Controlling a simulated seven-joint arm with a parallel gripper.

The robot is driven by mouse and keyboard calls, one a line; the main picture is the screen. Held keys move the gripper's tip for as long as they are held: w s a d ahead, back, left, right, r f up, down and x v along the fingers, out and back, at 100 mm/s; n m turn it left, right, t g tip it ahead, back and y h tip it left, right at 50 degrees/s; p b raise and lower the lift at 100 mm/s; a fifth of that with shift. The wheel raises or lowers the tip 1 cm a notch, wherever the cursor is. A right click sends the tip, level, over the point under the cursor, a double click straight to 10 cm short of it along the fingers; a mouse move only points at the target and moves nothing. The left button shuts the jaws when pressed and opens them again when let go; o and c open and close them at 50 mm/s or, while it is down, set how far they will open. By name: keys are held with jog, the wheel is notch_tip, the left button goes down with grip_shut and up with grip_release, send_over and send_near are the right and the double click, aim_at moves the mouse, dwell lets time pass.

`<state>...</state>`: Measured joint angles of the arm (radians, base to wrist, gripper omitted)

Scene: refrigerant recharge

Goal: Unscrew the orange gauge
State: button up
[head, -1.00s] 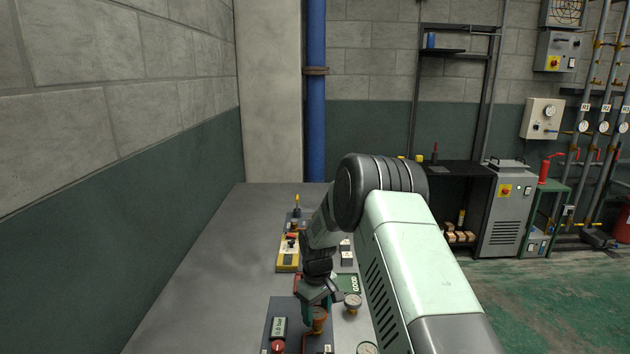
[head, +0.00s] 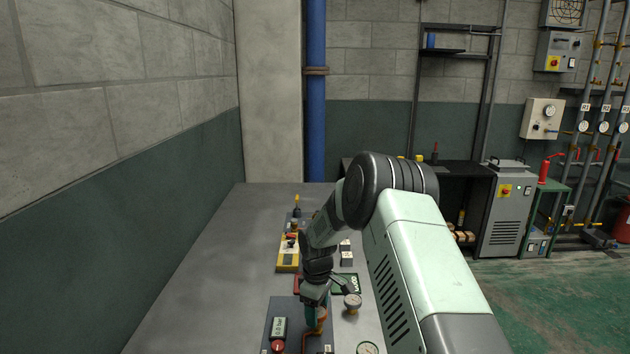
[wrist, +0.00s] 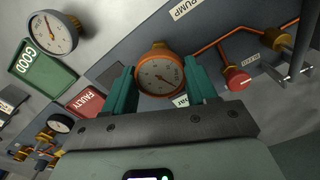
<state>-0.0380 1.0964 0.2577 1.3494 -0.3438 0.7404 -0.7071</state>
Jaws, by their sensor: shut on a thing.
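The orange gauge (wrist: 159,74) has a round orange rim and a pale dial, and it sits on the grey panel (wrist: 215,25). In the wrist view it lies between the two teal fingers of my gripper (wrist: 159,85), which are shut on its sides. In the head view my gripper (head: 314,312) is over the panel, and the orange gauge (head: 321,320) shows only partly beside the fingers. Whether its thread is loose in the fitting cannot be told.
A white-dialled gauge (wrist: 55,33) lies by the green GOOD tray (wrist: 45,68). The red FAULTY tray (wrist: 82,105) is beside it. A red knob (wrist: 237,79) and copper pipe (wrist: 215,42) are close to my fingers. A yellow device (head: 288,258) stands farther back; the table's left side is clear.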

jog(key=shift+r, duration=2.35)
